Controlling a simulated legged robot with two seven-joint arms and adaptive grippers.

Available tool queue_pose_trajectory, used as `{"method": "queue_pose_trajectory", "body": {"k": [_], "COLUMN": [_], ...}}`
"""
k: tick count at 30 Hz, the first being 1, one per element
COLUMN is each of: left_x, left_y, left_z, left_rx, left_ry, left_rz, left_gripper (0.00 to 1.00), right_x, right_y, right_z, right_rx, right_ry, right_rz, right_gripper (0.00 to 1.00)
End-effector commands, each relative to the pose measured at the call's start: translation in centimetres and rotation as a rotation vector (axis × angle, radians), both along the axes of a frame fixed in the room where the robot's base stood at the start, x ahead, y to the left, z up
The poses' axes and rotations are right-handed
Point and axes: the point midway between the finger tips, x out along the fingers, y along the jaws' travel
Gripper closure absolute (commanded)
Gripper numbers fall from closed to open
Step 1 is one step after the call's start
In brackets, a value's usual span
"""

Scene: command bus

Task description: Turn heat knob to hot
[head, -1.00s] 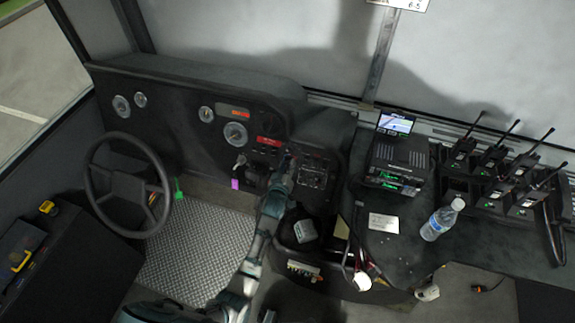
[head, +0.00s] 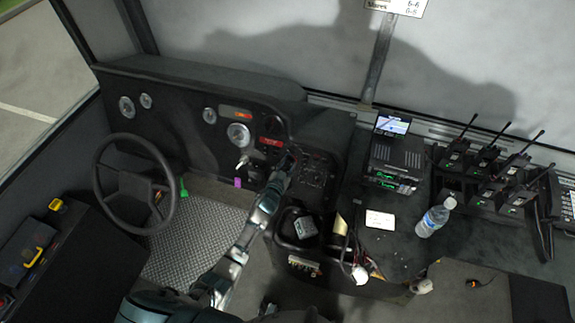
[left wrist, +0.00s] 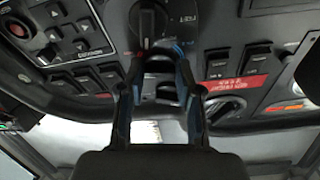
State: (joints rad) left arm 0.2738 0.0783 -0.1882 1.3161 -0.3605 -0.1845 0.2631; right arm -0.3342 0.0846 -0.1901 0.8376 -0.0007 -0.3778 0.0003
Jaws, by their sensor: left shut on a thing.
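The dashboard panel (head: 318,172) is in the head view, right of the gauges. In the left wrist view a round black knob (left wrist: 148,22) with a pale pointer mark sits at the top middle, with small lettering beside it that I cannot read surely. The fingertips partly hide the contact. In the head view my left gripper (head: 289,161) is at the panel, too small and dark to show the knob. My right gripper is not in view.
Rocker switches (left wrist: 238,60) and a second knob (left wrist: 225,110) lie close to the fingers. The steering wheel (head: 133,184) is at the left. A radio unit (head: 396,160), a water bottle (head: 432,222) and several handheld radios stand on the right console.

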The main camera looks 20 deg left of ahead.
Motion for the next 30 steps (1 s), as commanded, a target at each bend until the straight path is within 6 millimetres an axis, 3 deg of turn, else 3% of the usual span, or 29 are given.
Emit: {"method": "queue_pose_trajectory", "body": {"k": [18, 19, 30], "left_x": [0.02, 0.02, -0.27], "left_y": [-0.05, -0.05, 0.02], "left_z": [-0.01, -0.01, 0.02], "left_rx": [0.038, 0.038, 0.036], "left_ry": [-0.002, -0.002, -0.001], "left_rz": [-0.015, -0.015, -0.014], "left_gripper": [1.00, 0.58, 0.55], "right_x": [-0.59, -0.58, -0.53], "right_y": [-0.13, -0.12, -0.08], "right_z": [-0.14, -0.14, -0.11], "right_rx": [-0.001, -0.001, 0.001], "right_ry": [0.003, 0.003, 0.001], "right_rz": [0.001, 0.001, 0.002], "right_gripper": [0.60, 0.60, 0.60]}}
